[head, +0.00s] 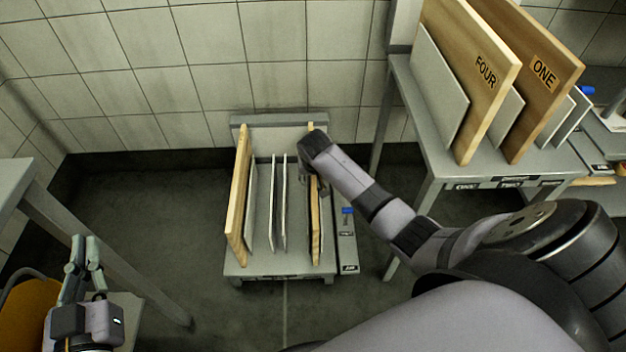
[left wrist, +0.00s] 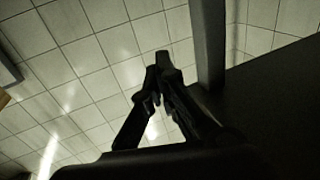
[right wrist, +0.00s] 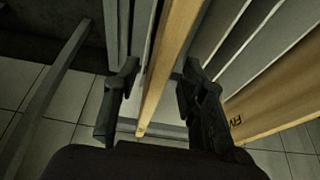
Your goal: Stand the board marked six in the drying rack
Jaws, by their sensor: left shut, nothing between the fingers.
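A low grey rack (head: 290,268) stands on the floor by the wall and holds upright boards between thin grey dividers. A wooden board (head: 315,225) stands in its right part, its face marking not readable; it also shows in the right wrist view (right wrist: 170,65). My right gripper (head: 308,180) is down at this board; in the right wrist view its fingers (right wrist: 160,85) are apart, one on each side of the board, with gaps visible. Another wooden board (head: 239,200) stands at the rack's left, with "FIV" partly readable in the right wrist view (right wrist: 270,105). My left gripper (head: 85,250) is shut and empty at lower left.
A grey table (head: 430,150) at right holds upright boards marked FOUR (head: 490,80) and ONE (head: 545,85) between grey dividers. A narrow grey strip with a blue piece (head: 347,240) lies beside the low rack. Another table (head: 15,180) is at left. Floor left of the rack is clear.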

